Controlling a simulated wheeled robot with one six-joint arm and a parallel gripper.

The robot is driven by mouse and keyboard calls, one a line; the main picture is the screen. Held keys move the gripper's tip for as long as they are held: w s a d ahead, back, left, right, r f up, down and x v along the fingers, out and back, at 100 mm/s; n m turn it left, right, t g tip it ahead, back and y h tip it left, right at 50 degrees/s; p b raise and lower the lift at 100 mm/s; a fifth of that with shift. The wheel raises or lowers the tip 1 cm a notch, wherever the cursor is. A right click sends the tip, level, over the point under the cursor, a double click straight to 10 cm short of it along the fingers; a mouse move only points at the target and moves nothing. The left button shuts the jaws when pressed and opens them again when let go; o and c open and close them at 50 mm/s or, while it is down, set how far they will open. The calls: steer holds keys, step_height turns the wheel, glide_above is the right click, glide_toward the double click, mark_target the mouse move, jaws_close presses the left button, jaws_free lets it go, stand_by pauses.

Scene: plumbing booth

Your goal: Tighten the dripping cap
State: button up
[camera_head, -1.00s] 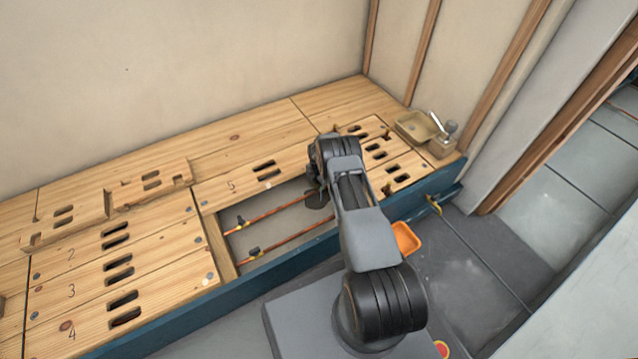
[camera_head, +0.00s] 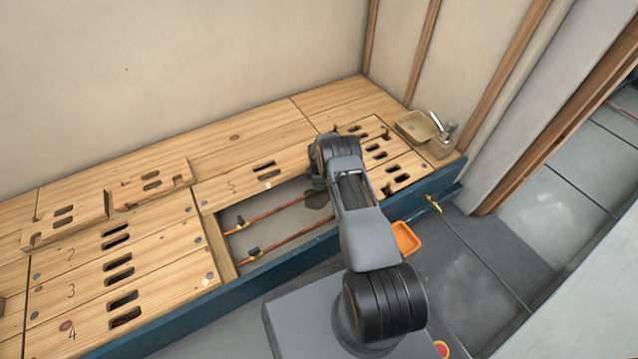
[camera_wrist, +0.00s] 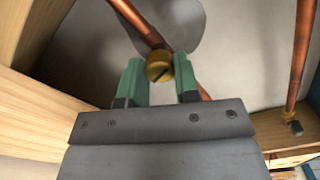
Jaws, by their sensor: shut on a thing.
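A brass cap (camera_wrist: 159,67) sits on a copper pipe (camera_wrist: 138,22) in the wrist view. My gripper (camera_wrist: 160,80) has its green fingertips on either side of the cap and is shut on it. A dark, rounded wet-looking patch (camera_wrist: 188,28) shows on the grey floor of the opening beside the pipe. In the head view my arm reaches into the opening and hides the cap and fingertips; the patch (camera_head: 318,200) shows just beside the arm.
The opening (camera_head: 285,220) in the slotted wooden boards (camera_head: 125,260) holds two copper pipes with brass fittings. Wooden edges bound it closely. Two lifted boards (camera_head: 150,187) lie at the left.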

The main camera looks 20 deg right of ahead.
steer(key=shift+m, duration=1.7)
steer(key=o, duration=0.9)
steer(key=shift+o, duration=0.2)
step_height(320, 180, up, 14)
steer(key=p, duration=0.6)
